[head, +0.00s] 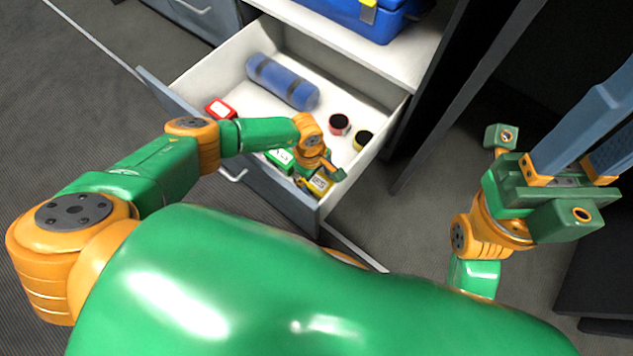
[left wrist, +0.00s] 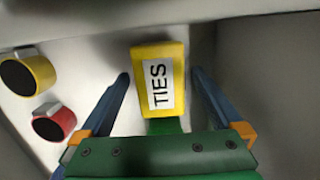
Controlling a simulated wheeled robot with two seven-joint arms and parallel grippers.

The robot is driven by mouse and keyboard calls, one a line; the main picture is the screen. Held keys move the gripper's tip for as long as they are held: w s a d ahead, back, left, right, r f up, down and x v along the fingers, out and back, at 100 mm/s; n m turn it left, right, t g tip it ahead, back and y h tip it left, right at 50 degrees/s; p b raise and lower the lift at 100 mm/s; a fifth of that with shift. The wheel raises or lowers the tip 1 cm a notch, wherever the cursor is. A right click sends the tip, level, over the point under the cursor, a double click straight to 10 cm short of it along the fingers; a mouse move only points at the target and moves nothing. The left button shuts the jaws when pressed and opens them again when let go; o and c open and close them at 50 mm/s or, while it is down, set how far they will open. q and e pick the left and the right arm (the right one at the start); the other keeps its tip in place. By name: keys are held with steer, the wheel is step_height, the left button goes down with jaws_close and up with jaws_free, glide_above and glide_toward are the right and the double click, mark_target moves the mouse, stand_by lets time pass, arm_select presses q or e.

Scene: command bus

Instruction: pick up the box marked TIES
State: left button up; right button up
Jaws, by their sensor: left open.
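The box marked TIES is yellow with a white label; it lies in the open drawer at its near right corner, and in the head view this yellow box (head: 319,184) is partly hidden by my left gripper (head: 325,170). In the left wrist view the TIES box (left wrist: 172,62) stands centred between the fingers of my left gripper (left wrist: 160,78). One blue finger is on each side, with a gap to the box. The left gripper is open and empty. My right gripper (head: 592,130) is away at the right, its fingers apart, with tips cut off by the frame.
The white-lined drawer (head: 214,75) also holds a blue roll (head: 282,82), a red box (head: 221,109), a green box (head: 279,160), a red round item (head: 340,124) and a yellow one (head: 363,140). Drawer walls stand close around the left gripper. A blue case (head: 365,18) sits above.

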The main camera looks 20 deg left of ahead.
arm_select(q)
steer(key=shift+f, duration=0.2)
stand_by(0.3)
steer(key=c, duration=1.5)
